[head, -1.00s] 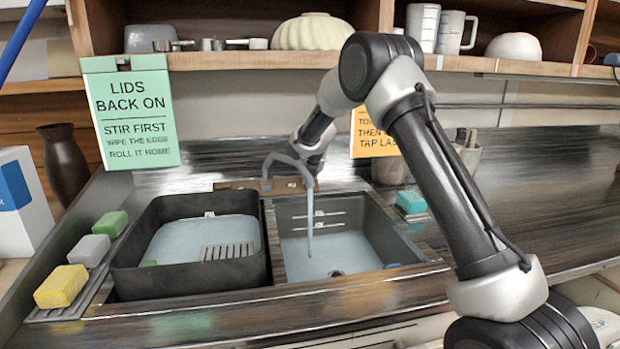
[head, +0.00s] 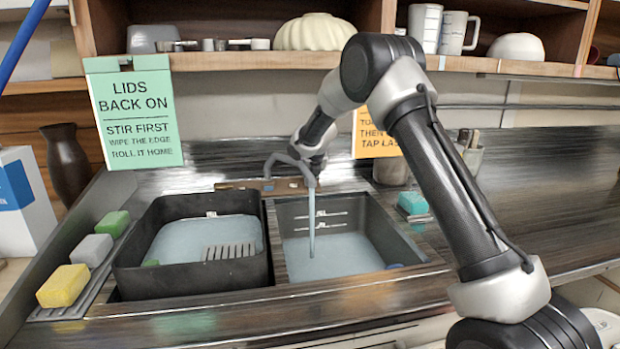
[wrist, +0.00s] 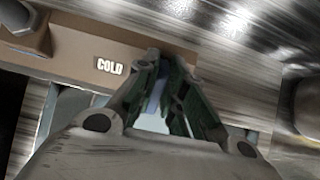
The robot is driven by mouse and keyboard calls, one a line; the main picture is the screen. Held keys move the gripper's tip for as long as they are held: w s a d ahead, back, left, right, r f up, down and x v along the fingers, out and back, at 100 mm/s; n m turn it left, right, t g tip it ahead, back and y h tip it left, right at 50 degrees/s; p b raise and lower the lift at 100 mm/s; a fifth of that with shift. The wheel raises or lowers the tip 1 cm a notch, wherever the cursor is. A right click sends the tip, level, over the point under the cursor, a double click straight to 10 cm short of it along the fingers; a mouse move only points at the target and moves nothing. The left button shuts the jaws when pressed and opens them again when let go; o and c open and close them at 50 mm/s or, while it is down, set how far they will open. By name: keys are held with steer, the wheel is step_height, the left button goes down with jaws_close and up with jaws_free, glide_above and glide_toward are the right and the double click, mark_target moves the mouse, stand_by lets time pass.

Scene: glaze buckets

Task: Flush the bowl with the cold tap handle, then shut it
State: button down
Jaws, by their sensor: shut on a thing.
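My gripper (wrist: 170,75) is shut on the bluish cold tap handle (wrist: 154,98), beside the white COLD label (wrist: 110,66) in the wrist view. The fingers cover much of the handle. In the head view, my gripper (head: 312,163) is behind the grey curved spout (head: 283,160), and the handle cannot be made out. A stream of water (head: 312,228) runs from the spout into the bowl (head: 385,225), the right-hand basin. Pale blue-grey water (head: 340,258) covers the bowl's floor, and no drain shows through it.
A dark tub (head: 135,262) with bluish liquid and a grate stands left of the bowl. Yellow (head: 62,286), grey and green sponges lie at the far left. A green sign (head: 135,115) stands behind. A shelf (head: 250,61) runs above. The right counter (head: 540,190) is mostly clear.

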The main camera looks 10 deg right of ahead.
steer(key=c, duration=1.5)
jaws_free()
steer(key=v, duration=1.2)
